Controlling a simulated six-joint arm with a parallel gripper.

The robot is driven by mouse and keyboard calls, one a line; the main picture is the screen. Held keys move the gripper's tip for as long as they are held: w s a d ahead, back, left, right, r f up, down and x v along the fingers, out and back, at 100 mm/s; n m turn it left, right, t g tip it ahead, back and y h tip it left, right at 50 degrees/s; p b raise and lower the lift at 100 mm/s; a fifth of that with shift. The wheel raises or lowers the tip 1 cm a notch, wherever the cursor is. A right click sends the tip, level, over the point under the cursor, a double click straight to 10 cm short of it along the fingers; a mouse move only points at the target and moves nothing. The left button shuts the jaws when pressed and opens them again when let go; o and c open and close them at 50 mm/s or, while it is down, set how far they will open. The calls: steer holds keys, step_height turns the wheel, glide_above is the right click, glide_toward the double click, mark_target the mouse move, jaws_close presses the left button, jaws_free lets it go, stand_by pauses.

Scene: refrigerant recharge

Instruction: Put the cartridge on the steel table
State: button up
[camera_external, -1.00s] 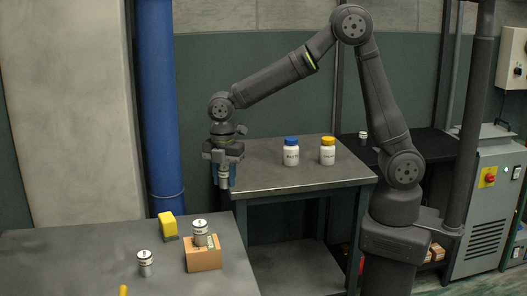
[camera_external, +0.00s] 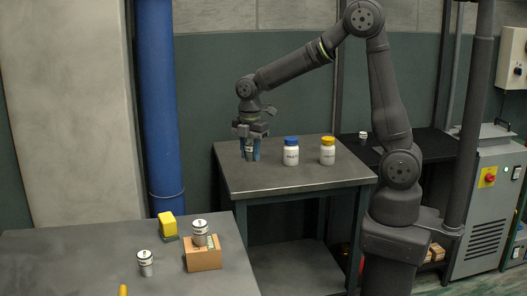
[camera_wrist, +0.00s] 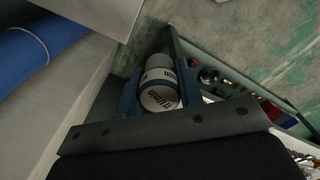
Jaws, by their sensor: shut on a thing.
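My gripper (camera_external: 250,150) is shut on a silver-white cartridge (camera_wrist: 160,88), which shows between the blue fingers in the wrist view. In the external view the cartridge is mostly hidden by the fingers. The gripper points down over the left part of a grey metal-topped table (camera_external: 300,177), to the left of two bottles. Whether the cartridge touches the tabletop I cannot tell.
A blue-capped bottle (camera_external: 291,152) and a yellow-capped bottle (camera_external: 328,152) stand on that table. On the front table (camera_external: 80,265) are a cardboard box (camera_external: 204,256) with a canister (camera_external: 200,230) on it, another canister (camera_external: 145,264) and a yellow block (camera_external: 167,224).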

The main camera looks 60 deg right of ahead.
steer(key=s+d+m, duration=0.3)
steer(key=s+d, duration=0.1)
steer(key=d, duration=0.9)
steer(key=s+d+m, duration=0.4)
steer(key=s+d, duration=0.1)
steer(key=d, duration=0.8)
steer(key=s+d+f+m, duration=0.1)
steer(key=s+d+m, duration=0.2)
steer(key=s+d, duration=0.5)
steer(key=s+d+f+m, duration=0.1)
steer(key=s+d+m, duration=0.35)
steer(key=s, duration=0.75)
glide_above(342, 172)
steer(key=shift+n, duration=0.35)
step_height(342, 172, down, 7)
steer(key=shift+a+f, duration=0.1)
steer(key=shift+f, duration=2.05)
steer(key=shift+f, duration=0.1)
steer(key=o, duration=1)
